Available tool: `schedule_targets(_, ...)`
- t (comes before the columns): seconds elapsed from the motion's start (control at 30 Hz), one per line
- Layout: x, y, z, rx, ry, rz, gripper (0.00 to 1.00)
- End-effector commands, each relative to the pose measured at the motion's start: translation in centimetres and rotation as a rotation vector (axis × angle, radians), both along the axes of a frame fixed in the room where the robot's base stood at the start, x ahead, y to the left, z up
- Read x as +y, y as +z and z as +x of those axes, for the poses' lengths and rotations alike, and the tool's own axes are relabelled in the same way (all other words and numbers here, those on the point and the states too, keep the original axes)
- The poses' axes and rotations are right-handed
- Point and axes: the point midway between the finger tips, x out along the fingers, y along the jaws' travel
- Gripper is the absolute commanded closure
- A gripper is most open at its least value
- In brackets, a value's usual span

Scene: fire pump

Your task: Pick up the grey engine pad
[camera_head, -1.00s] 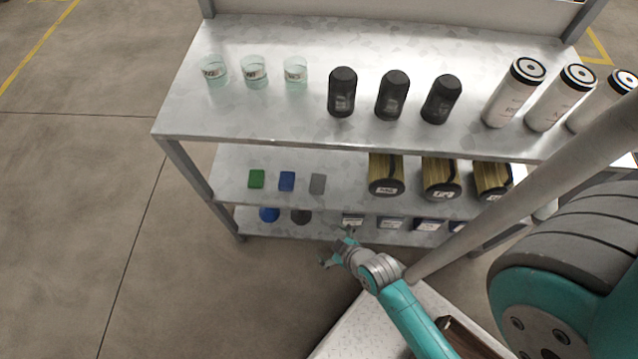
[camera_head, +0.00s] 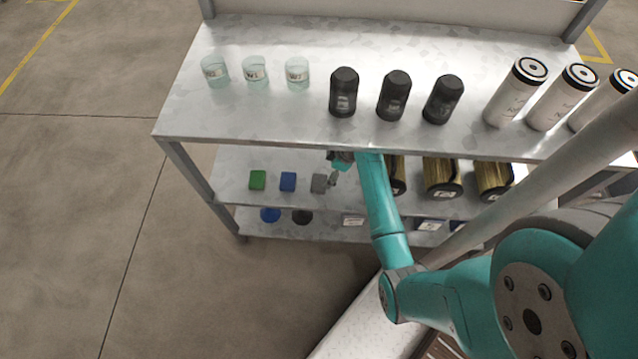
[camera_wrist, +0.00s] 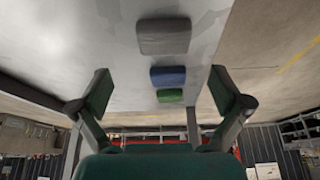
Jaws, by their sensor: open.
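The grey engine pad (camera_head: 319,184) lies on the middle shelf, at the right end of a row with a blue pad (camera_head: 288,182) and a green pad (camera_head: 257,180). My gripper (camera_head: 334,181) is at the shelf, close to the right of the grey pad, partly hidden under the top shelf's edge. In the wrist view the grey pad (camera_wrist: 164,36) is the nearest pad, ahead of and between the spread fingers of my gripper (camera_wrist: 162,92). The blue pad (camera_wrist: 168,76) and green pad (camera_wrist: 170,96) are beyond it. My gripper is open and empty.
The top shelf (camera_head: 300,130) overhangs the pads and carries glass beakers, black canisters and white cylinders. Yellow-black filters (camera_head: 442,178) stand right of my arm on the middle shelf. The lower shelf holds a blue round item (camera_head: 270,214) and small boxes.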

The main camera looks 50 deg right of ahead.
Motion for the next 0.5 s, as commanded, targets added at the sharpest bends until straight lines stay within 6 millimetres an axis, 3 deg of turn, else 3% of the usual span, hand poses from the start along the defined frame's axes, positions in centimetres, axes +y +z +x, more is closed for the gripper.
schedule_targets(0.5,1.7,-5.1,1.3,0.004,0.003,0.004,0.00)
